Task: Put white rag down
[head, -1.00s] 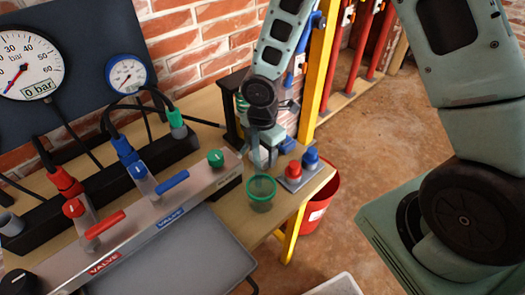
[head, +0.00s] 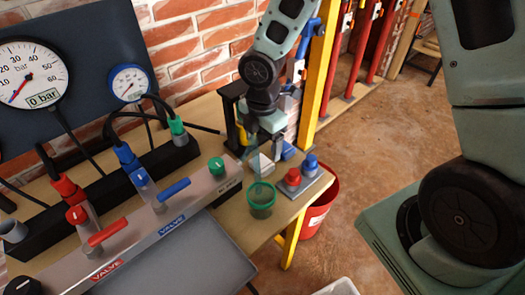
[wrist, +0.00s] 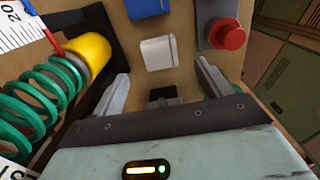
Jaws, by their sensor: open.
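The white rag (head: 261,166) is a small, folded-looking white piece on the wooden bench, beside the green cup. In the wrist view the rag (wrist: 158,53) lies on the bench top, ahead of my fingertips and roughly between their lines. My gripper (wrist: 162,82) is open, with its two grey fingers spread wide and nothing between them. In the head view my gripper (head: 264,147) hangs just above and behind the rag, apart from it as far as I can tell.
A green cup (head: 261,200) stands close in front of the rag. A green coil spring (wrist: 45,95) with a yellow end is left of my gripper. The valve rail (head: 130,228) fills the left.

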